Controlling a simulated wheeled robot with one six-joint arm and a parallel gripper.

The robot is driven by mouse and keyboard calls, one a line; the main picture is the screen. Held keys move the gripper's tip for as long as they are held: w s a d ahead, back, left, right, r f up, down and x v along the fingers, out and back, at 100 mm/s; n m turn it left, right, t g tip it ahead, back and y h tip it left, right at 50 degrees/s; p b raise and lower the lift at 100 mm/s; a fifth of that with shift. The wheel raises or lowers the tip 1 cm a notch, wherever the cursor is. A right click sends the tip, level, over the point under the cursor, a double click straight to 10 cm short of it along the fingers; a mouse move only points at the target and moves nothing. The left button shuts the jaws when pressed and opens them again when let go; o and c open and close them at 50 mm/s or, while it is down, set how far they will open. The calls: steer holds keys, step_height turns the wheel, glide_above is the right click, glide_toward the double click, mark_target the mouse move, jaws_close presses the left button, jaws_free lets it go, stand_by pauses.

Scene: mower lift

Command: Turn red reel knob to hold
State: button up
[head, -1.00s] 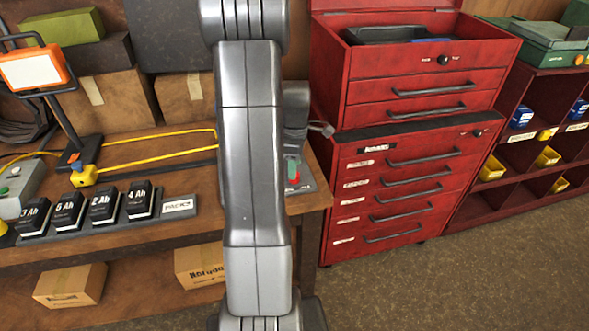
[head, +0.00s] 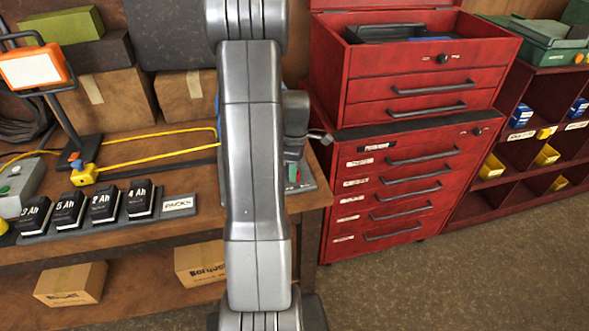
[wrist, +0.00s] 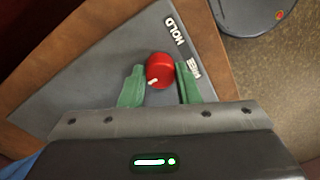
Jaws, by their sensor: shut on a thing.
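The red reel knob (wrist: 158,71) stands on a grey panel (wrist: 95,75) in the wrist view. A white pointer mark on the knob faces the lower left of the picture. My gripper (wrist: 160,68) has its two green fingers on either side of the knob and is shut on it. A HOLD label (wrist: 174,31) is on the panel beyond the knob, to the upper right. A second label (wrist: 193,67), partly hidden by the right finger, lies right of the knob. In the head view my arm hides the knob and most of the gripper.
The panel sits at the right end of a wooden bench (head: 140,232). Black battery packs (head: 103,203) and a yellow cable (head: 150,137) lie to the left. A red tool chest (head: 400,190) stands close on the right. Floor is clear in front of it.

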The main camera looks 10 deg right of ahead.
steer(key=shift+m, duration=0.3)
steer(key=m+b, duration=0.1)
steer(key=m, duration=0.1)
steer(key=shift+m, duration=0.4)
steer(key=m+b, duration=0.1)
steer(key=m, duration=0.3)
steer(key=m+b, duration=0.1)
steer(key=m, duration=0.3)
steer(key=shift+m+t, duration=0.3)
steer(key=shift+m, duration=0.1)
steer(key=shift+m+b, duration=0.3)
steer(key=shift+m, duration=1.5)
steer(key=o, duration=1)
steer(key=shift+c, duration=0.2)
steer(key=shift+s, duration=0.1)
step_height(320, 180, up, 14)
steer(key=shift+d, duration=0.3)
